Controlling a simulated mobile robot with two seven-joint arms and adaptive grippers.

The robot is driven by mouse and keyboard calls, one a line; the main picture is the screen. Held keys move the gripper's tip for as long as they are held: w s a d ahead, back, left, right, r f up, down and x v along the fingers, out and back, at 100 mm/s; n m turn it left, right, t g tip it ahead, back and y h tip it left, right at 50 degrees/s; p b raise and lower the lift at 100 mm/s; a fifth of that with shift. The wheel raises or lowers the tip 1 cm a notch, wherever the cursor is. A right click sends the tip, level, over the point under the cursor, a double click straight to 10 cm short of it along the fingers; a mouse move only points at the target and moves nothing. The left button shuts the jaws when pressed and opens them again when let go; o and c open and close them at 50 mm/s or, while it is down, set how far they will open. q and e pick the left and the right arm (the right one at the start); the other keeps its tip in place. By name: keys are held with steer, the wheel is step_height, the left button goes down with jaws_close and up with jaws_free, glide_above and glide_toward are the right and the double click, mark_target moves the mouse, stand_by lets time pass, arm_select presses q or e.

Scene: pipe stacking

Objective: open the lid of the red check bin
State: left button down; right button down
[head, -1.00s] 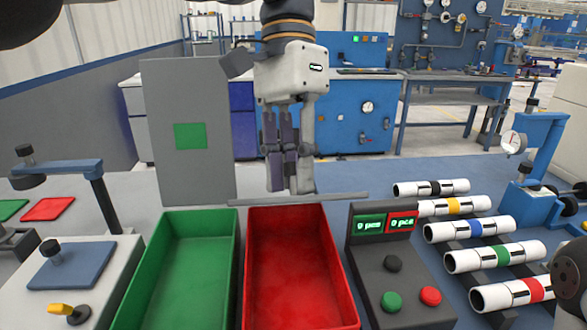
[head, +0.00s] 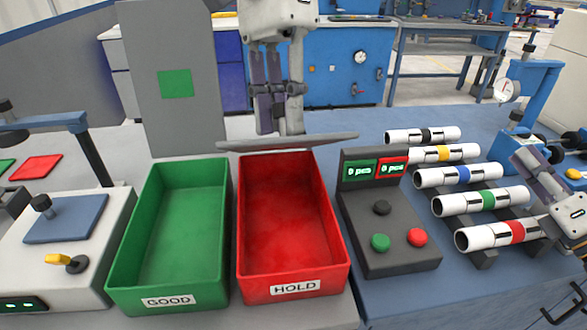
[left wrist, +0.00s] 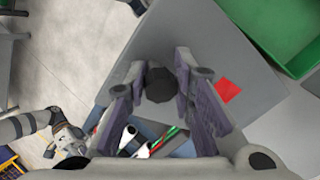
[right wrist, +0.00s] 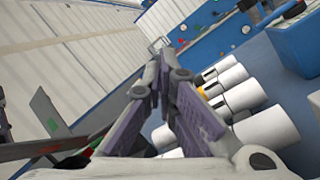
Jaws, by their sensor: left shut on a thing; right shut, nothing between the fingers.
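The red bin (head: 291,225), labelled HOLD, stands open at the centre; its inside shows no parts. Its grey lid (head: 325,141) shows nearly edge-on behind the bin's far rim. My left gripper (head: 279,127) is above the lid's far side. In the left wrist view, its fingers (left wrist: 160,65) are shut around a dark round knob (left wrist: 161,86) on the grey lid (left wrist: 190,40), which bears a red square (left wrist: 227,90). My right gripper (head: 519,158) is shut and empty beside the pipes; its fingertips meet in the right wrist view (right wrist: 166,60).
The green bin (head: 170,245), labelled GOOD, is open, with its grey lid (head: 165,120) upright behind it. A control box (head: 385,225) with buttons stands right of the red bin. Several white banded pipes (head: 490,201) lie on a rack. A gauge stand (head: 522,105) is behind them.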

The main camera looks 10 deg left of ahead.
steer(key=a+n+g+y, duration=0.1)
steer(key=a+y, duration=0.1)
steer(key=a, duration=0.1)
steer(key=s+a+n+g+y, duration=0.1)
steer(key=a+n+g+y, duration=0.1)
steer(key=a, duration=0.2)
steer(key=s+a+n+g+y, duration=0.1)
steer(key=a+y, duration=0.2)
steer(key=a, duration=0.1)
steer(key=shift+r+n+g, duration=0.2)
steer(key=shift+n+g, duration=0.1)
steer(key=shift+g, duration=0.1)
steer(key=s+a+n+g+y, duration=0.5)
steer(key=s+a+n+g, duration=0.7)
steer(key=s+a+g, duration=0.45)
steer(key=w+a+r+g, duration=0.1)
steer(key=a+r, duration=0.3)
steer(key=a, duration=0.6)
steer(key=shift+w+a+r+m+g, duration=0.15)
steer(key=shift+w+r+m+g, duration=0.2)
steer(key=shift+w, duration=0.45)
